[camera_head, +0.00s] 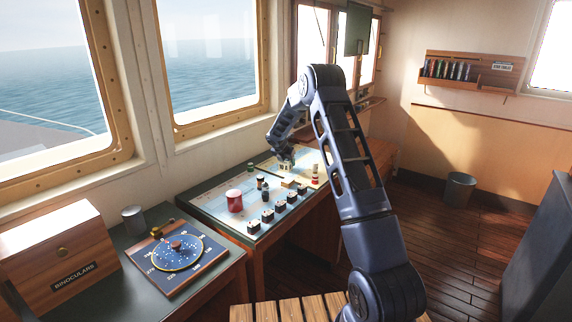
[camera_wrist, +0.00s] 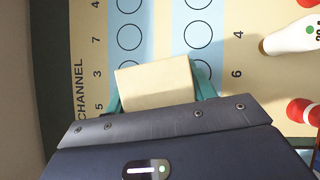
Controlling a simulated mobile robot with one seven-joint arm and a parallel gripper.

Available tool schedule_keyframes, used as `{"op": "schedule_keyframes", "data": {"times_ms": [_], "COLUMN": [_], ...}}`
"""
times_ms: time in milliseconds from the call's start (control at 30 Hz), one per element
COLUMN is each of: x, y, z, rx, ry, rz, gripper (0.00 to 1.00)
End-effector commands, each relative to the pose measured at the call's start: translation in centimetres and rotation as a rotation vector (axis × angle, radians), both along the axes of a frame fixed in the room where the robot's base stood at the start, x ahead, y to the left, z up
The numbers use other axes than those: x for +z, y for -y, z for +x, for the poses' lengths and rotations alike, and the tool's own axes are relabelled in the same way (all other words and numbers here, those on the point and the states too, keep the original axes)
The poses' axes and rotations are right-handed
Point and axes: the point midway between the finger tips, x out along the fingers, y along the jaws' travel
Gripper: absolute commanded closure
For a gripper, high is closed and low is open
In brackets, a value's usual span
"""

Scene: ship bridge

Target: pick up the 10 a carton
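A plain cream carton (camera_wrist: 155,85) sits between the two teal fingers of my gripper (camera_wrist: 158,88) in the wrist view. The fingers lie against its left and right sides with no clear gap, so the gripper looks shut on it. No label shows on its visible face, so I cannot read whether it is the 10 A one. In the head view my gripper (camera_head: 284,160) is low over the far part of the chart table. Whether the carton touches the table is unclear.
The chart table (camera_head: 212,209) bears a red can (camera_head: 234,201), a tan block (camera_head: 288,183) and a row of several small dark boxes (camera_head: 267,216). In the wrist view a white bottle-like piece (camera_wrist: 290,38) and a red-and-white piece (camera_wrist: 305,112) stand right of the carton.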

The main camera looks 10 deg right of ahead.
Motion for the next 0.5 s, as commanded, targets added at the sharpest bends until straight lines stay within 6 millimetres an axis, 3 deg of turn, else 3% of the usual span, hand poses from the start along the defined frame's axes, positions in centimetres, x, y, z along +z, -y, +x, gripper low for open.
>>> {"op": "schedule_keyframes", "data": {"times_ms": [33,133,500], "x": [-0.01,0.00,0.99], "y": [0.00,-0.01,0.01], "z": [-0.01,-0.01,0.05], "rx": [0.000,0.000,0.001], "ry": [0.000,0.000,0.002], "rz": [0.000,0.000,0.000], "gripper": [0.60,0.78,0.78]}}
